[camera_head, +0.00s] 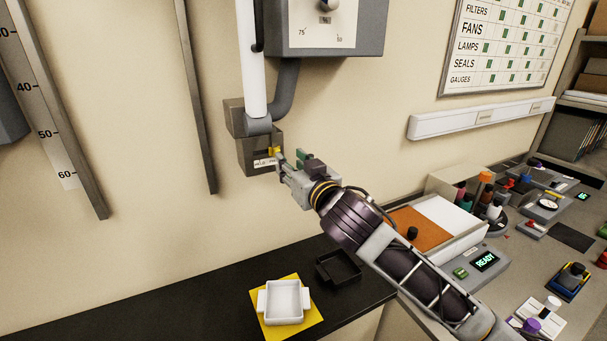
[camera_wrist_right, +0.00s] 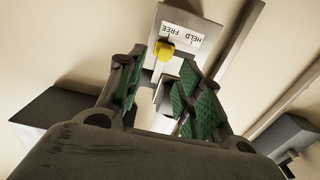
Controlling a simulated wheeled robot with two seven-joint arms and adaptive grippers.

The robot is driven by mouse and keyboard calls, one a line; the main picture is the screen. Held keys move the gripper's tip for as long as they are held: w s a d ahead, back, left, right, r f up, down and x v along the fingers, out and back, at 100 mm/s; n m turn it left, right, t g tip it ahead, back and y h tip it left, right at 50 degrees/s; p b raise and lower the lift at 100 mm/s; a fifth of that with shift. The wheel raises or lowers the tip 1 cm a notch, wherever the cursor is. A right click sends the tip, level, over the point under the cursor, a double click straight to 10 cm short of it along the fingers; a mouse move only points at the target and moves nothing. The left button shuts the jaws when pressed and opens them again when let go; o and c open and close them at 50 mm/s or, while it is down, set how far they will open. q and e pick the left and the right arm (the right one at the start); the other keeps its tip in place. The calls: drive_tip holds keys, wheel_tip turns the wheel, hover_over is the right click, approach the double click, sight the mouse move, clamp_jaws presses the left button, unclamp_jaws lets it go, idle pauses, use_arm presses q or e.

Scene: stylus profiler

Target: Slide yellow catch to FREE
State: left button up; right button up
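The yellow catch (camera_head: 274,151) is a small knob on a grey box (camera_head: 254,155) low on the wall, below a white pipe. It also shows in the right wrist view (camera_wrist_right: 165,49). The HELD/FREE label (camera_wrist_right: 183,28) appears upside down there, with the catch by its left end. In the head view the catch is by the label's right end. My right gripper (camera_head: 281,163) is open in front of the box. Its green-padded fingers (camera_wrist_right: 163,60) stand apart, with the catch in line with the gap at their tips; contact cannot be told. My left gripper is not in view.
A grey gauge housing (camera_head: 330,25) hangs above. Below are a black counter (camera_head: 180,312), a white dish (camera_head: 284,301) on a yellow mat and a black tray (camera_head: 338,266). A bench crowded with small devices (camera_head: 483,262) lies right.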

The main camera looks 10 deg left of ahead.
drive_tip(key=shift+v, duration=2.7)
